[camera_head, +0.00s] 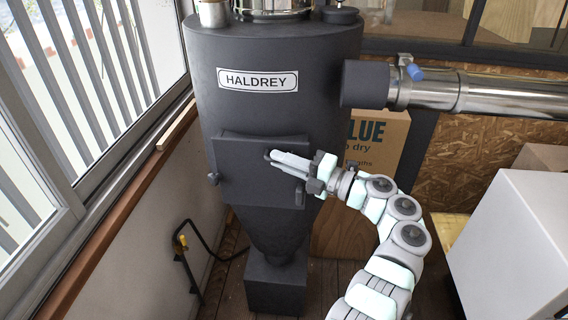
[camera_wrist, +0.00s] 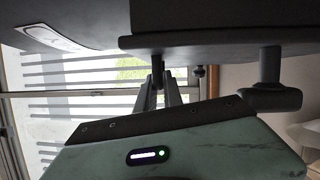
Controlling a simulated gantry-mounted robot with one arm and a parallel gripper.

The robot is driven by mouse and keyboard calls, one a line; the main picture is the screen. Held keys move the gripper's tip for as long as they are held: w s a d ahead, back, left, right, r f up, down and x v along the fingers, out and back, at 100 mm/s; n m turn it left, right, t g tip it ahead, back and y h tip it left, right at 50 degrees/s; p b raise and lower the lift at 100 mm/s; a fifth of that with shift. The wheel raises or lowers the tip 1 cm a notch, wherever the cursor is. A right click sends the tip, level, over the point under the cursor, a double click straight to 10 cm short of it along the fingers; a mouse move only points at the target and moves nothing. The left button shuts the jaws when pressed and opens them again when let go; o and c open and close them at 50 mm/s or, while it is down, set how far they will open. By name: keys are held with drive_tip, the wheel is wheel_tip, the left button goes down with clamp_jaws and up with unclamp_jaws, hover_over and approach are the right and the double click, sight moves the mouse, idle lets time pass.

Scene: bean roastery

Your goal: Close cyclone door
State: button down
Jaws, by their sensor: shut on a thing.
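The cyclone (camera_head: 225,112) is a dark grey drum with a HALDREY label, narrowing to a cone below. Its door (camera_head: 235,180) is a dark flat panel on the front, close to the body; I cannot tell if it is flush. In the wrist view the door (camera_wrist: 215,40) is the dark slab across the top, with posts sticking out. My gripper (camera_head: 271,156) reaches across the door's front from the right. In the wrist view its fingers (camera_wrist: 158,90) are shut around a dark post (camera_wrist: 157,66) on the door. In the head view the fingers hide this post.
A small knob (camera_head: 213,178) sits at the door's left edge. A steel duct (camera_head: 480,92) leaves the cyclone to the right. A cardboard box (camera_head: 378,135) stands behind. A white cabinet (camera_head: 510,235) is at right, a window (camera_head: 90,70) at left. A yellow-black bent bar (camera_head: 185,245) stands low left.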

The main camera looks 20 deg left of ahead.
drive_tip(key=shift+w+f, duration=0.1)
drive_tip(key=shift+f, duration=0.1)
drive_tip(key=c, duration=1.5)
unclamp_jaws()
drive_tip(key=shift+w+r, duration=0.1)
drive_tip(key=shift+r, duration=0.1)
drive_tip(key=s+d+b, duration=0.1)
drive_tip(key=s+d, duration=0.1)
drive_tip(key=d, duration=0.8)
drive_tip(key=shift+d+f, duration=0.25)
drive_tip(key=shift+f, duration=0.15)
